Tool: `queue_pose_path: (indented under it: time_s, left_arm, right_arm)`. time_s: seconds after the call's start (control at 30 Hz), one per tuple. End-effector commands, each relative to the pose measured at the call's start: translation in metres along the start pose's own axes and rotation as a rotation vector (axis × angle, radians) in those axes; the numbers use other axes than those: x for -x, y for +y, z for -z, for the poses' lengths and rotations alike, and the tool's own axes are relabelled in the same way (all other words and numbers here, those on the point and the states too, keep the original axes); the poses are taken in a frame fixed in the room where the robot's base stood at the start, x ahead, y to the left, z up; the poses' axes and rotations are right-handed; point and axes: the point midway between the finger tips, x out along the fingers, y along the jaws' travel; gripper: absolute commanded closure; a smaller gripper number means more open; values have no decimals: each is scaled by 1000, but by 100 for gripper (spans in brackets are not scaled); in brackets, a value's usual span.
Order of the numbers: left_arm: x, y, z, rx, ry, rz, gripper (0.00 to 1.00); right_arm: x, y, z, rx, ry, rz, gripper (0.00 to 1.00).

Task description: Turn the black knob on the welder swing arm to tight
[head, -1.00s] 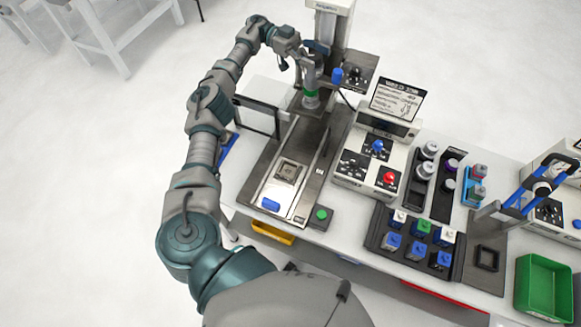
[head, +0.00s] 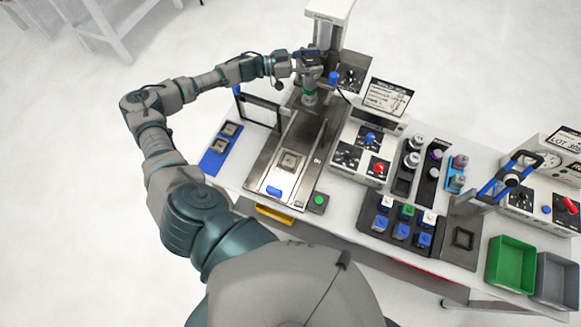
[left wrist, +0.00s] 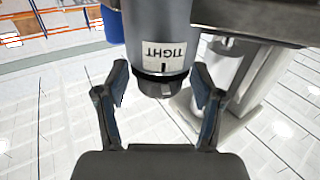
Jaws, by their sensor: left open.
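The black knob (left wrist: 165,86) shows in the left wrist view at the end of a grey cylinder (left wrist: 160,25). The cylinder carries a white label (left wrist: 163,54) reading TIGHT, upside down in this view, with a short black mark. My left gripper (left wrist: 161,84) is open, one finger on each side of the knob, with visible gaps. In the head view my left gripper (head: 309,58) is at the welder (head: 330,28), above the grey tool with a green ring (head: 309,98). I cannot make out the knob there. My right gripper is not in view.
Below the welder is a metal fixture plate (head: 262,172). A blue tray (head: 212,160) lies left of it, beside a dark upright frame (head: 262,108). A control box (head: 345,172) with blue and red knobs stands to the right.

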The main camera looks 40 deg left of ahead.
Motion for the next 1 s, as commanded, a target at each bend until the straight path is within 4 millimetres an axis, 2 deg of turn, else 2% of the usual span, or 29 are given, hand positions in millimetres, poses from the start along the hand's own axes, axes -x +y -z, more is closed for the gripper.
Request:
queue_pose_path:
  time_s: [0.2,0.67,1.0]
  left_arm:
    - [0,1,-3,6,0,170,32]
    - [-1,1,-3,7,2,368,32]
    - [-1,0,-2,8,8,585,32]
  right_arm:
    - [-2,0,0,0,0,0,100]
    - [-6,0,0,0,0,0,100]
    - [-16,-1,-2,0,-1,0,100]
